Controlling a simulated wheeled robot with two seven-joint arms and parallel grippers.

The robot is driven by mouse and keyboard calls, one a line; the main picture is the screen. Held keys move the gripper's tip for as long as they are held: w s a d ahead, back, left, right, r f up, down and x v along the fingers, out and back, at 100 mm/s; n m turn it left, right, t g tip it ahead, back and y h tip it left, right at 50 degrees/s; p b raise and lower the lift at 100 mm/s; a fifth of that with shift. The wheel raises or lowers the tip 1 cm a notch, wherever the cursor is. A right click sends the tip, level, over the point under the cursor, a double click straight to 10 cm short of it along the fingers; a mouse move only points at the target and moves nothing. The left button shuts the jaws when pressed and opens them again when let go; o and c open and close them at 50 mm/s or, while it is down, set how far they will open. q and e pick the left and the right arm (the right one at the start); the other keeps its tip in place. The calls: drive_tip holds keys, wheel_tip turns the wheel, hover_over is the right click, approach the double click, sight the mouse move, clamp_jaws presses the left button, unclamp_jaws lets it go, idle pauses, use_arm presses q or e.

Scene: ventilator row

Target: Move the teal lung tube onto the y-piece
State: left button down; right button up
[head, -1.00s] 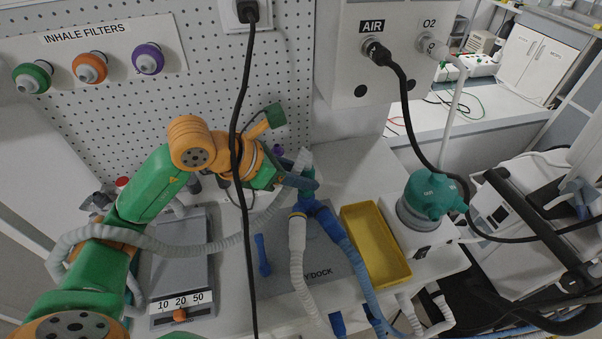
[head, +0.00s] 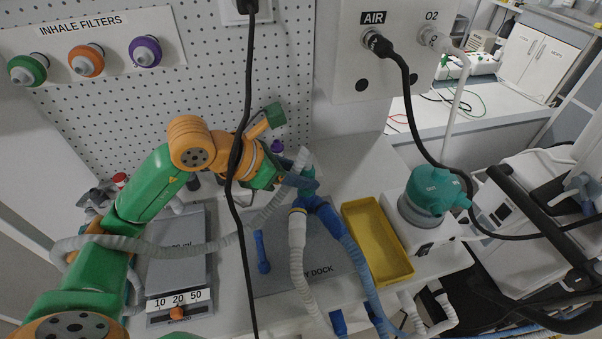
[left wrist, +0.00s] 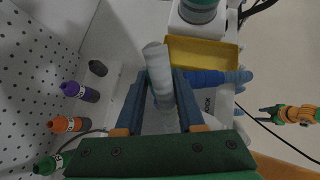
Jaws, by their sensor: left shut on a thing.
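My left gripper (head: 298,181) is shut on the lung tube, a pale grey corrugated hose (head: 165,246) with a teal end (head: 308,173). In the left wrist view the pale tube (left wrist: 159,72) stands between the two fingers of the left gripper (left wrist: 160,82). The blue y-piece (head: 311,203) is on the dock, joined to a white hose and a blue hose. The teal end is just above the y-piece; I cannot tell whether they touch. A small orange-and-green gripper, my right one (left wrist: 268,112), shows far off in the left wrist view, its jaws unclear.
The grey dock plate (head: 275,278) bears a loose blue piece (head: 262,252). A yellow tray (head: 377,242) and a teal-topped humidifier (head: 432,195) stand to its right. A black cable (head: 248,85) hangs in front of my left arm. Filters hang on the pegboard (head: 190,95).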

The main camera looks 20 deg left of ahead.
use_arm(q)
drive_tip(key=shift+s+f, duration=0.1)
drive_tip(key=shift+f, duration=0.05)
drive_tip(key=shift+c, duration=2.2)
unclamp_jaws()
